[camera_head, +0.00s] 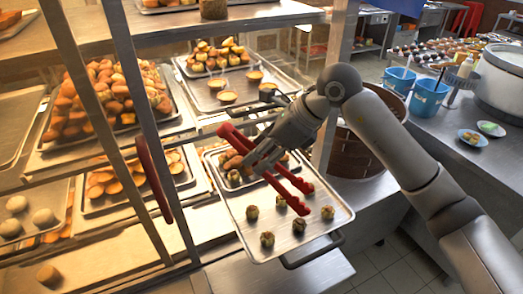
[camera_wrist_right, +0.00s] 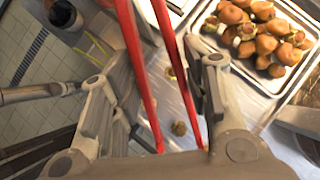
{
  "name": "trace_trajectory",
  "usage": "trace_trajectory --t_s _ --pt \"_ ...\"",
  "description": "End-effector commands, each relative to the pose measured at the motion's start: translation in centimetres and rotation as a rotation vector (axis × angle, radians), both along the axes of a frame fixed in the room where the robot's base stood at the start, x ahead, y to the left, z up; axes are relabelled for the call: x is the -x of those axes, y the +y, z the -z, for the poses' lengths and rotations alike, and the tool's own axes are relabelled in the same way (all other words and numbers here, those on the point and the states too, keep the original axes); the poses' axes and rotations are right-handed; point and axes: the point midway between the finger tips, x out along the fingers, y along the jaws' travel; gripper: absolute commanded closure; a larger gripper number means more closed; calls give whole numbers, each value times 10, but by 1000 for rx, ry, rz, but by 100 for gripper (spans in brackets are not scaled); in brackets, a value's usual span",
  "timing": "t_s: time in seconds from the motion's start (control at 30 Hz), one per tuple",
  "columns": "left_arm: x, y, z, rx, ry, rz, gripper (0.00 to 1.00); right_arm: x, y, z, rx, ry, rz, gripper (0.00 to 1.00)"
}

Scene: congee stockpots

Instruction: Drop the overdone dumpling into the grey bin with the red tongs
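My right gripper (camera_head: 277,147) is shut on the red tongs (camera_head: 296,188), above the pulled-out metal tray (camera_head: 228,204). In the right wrist view both red tong arms (camera_wrist_right: 145,80) run between my fingers (camera_wrist_right: 165,90), spread apart. The tong tips hang over the tray and hold nothing that I can see. Several small browned dumplings (camera_head: 252,212) sit spaced on the tray's front part; one darker one (camera_head: 299,226) lies close to the tips. I cannot tell surely which is overdone. I cannot make out a grey bin. My left gripper is not in view.
Rack posts (camera_head: 139,130) and shelves of buns (camera_head: 110,95) stand left of the tray. Blue buckets (camera_head: 430,97) and a large pot (camera_head: 502,80) stand on the right counter. A dark round container (camera_wrist_right: 65,14) shows in the wrist view. Tiled floor is clear at lower right.

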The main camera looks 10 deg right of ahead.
Motion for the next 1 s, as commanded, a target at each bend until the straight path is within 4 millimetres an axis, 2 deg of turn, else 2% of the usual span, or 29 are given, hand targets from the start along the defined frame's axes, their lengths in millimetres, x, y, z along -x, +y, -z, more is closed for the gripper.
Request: trace_trajectory --t_s 0.17,0.67,0.8,1.0 --pt "1 -11 9 13 1 4 60 0 0 17 -2 1 -1 59" --pt "1 -1 34 1 1 1 60 1 0 67 0 1 -1 59" --pt "1 0 48 0 1 0 60 0 0 82 1 -1 0 59" --pt "1 0 57 0 1 0 60 0 0 92 -1 -2 0 59"
